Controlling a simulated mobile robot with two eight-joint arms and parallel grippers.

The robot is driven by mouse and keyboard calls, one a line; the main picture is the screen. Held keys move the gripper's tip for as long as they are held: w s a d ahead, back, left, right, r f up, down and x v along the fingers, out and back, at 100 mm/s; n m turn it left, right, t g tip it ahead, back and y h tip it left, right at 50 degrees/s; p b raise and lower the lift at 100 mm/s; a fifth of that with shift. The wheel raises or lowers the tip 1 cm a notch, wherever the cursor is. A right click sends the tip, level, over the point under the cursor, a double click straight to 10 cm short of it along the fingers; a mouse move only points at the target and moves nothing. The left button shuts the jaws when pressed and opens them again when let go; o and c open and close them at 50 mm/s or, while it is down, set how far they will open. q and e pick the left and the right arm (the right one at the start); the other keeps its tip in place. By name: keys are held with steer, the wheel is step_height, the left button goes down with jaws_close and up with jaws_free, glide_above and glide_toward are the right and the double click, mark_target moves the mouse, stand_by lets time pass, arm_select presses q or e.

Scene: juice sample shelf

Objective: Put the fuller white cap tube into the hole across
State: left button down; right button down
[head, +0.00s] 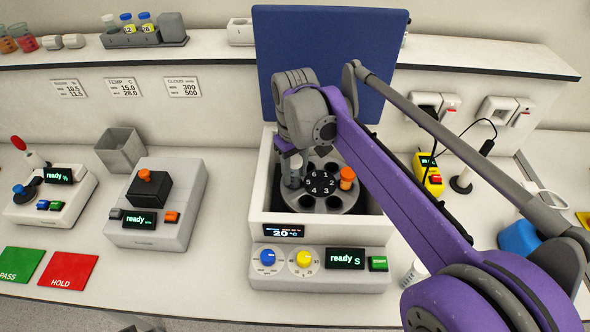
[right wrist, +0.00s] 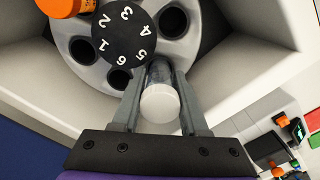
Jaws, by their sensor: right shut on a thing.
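The centrifuge (head: 262,205) stands open with its dark blue lid (head: 330,60) raised. Its grey rotor (head: 330,203) has numbered holes around a black hub (head: 321,182). An orange-capped tube (head: 347,174) sits in the hole by number 2. My right gripper (right wrist: 160,80) is shut on a clear tube with a white cap (right wrist: 159,104), at the hole by number 5, across from the orange cap. I cannot tell how deep the tube sits. In the head view my right gripper (head: 292,172) is over the rotor's left side. My left gripper is not in view.
The chamber walls stand close around the rotor. A small white-topped container (head: 414,271) stands right of the control panel (head: 320,268), partly behind my arm. A grey device (head: 160,215) and green (head: 20,264) and red (head: 68,271) pads lie left. The front bench between is clear.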

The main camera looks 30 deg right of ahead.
mark_target(295, 159)
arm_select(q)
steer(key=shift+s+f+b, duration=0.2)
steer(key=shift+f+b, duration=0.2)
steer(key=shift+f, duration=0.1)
arm_select(e)
steer(key=shift+f, duration=0.8)
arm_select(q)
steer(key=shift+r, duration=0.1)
arm_select(e)
steer(key=shift+r, duration=0.1)
